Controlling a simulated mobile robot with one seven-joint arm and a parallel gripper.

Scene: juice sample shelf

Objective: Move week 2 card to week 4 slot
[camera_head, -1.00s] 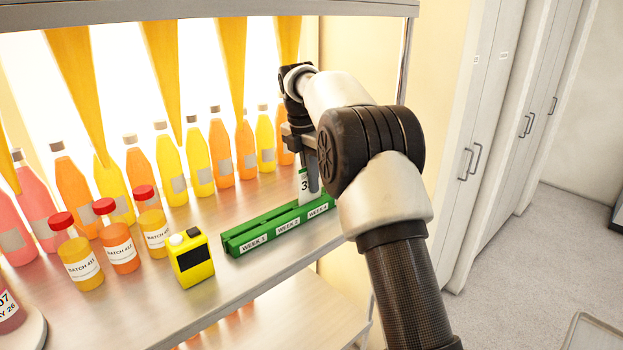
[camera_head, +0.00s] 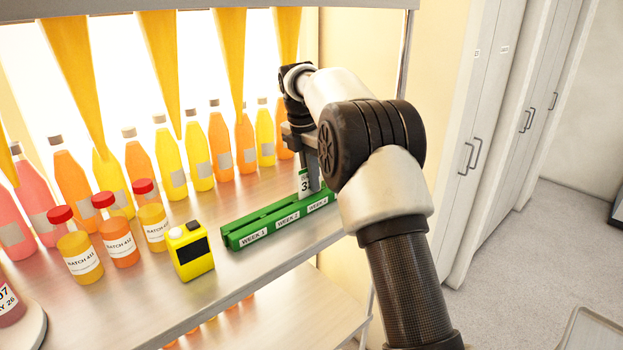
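A white card (camera_head: 304,183) with a partly visible printed number, seemingly starting with 3, stands upright at the right part of a green slotted holder (camera_head: 262,222). The holder's front labels read WEEK 1, WEEK 2 and a third one near its right end that is hard to read. My gripper (camera_head: 312,181) points down at the right end of the holder, right at the card. My arm hides part of the gripper and the holder's far right end. I cannot tell whether the fingers are closed on the card.
A yellow device (camera_head: 190,252) with a dark screen stands left of the holder. Red-capped sample jars (camera_head: 118,240) stand farther left. A row of juice bottles (camera_head: 220,145) lines the back. The shelf's front edge (camera_head: 255,283) is close to the holder.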

